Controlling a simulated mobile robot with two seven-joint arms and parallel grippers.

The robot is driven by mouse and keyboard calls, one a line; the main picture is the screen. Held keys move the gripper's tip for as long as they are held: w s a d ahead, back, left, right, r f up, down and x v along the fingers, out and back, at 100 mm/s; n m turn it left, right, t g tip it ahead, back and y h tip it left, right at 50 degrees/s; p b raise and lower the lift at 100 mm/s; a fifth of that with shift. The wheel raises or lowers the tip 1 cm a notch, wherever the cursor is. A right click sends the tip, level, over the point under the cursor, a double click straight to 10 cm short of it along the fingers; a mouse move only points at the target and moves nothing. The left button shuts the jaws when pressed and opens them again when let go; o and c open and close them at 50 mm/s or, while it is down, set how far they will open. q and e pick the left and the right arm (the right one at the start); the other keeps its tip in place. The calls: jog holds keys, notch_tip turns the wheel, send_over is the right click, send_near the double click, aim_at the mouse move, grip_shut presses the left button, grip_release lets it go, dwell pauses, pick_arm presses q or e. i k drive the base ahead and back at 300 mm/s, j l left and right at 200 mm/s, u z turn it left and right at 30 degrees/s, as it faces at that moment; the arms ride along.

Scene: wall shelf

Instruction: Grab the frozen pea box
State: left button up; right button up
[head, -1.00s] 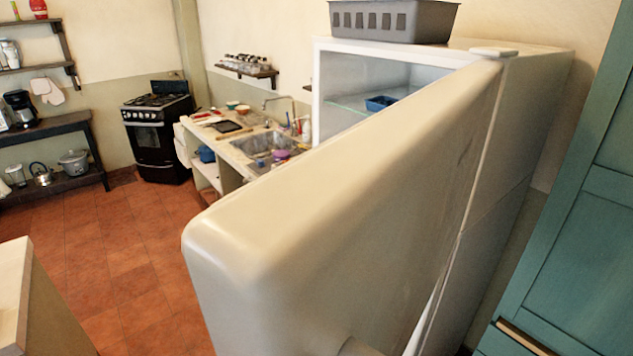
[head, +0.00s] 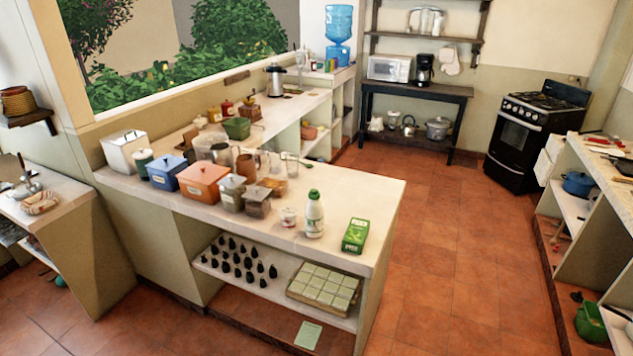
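A green box (head: 356,235), which looks like the frozen pea box, lies near the right front corner of the white counter (head: 385,205) in the head view. Its print is too small to read in full. A white bottle with a green cap (head: 314,214) stands just left of it, apart from it. Neither of my grippers shows in the head view, so I cannot see how they stand.
Canisters, an orange box (head: 203,184) and a blue box (head: 167,172) crowd the counter's left part. A shelf below holds dark bottles and a tray (head: 323,289). A black stove (head: 534,139) stands far right. The tiled floor (head: 445,240) right of the counter is clear.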

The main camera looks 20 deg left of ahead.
aim_at(353, 241)
jog(key=i+u, duration=0.2)
jog(key=i+j, duration=0.45)
jog(key=i, duration=0.2)
jog(key=i+j, duration=0.4)
jog(key=i, duration=0.2)
jog(key=i+j, duration=0.45)
jog(key=i, duration=0.2)
jog(key=l+z, duration=0.05)
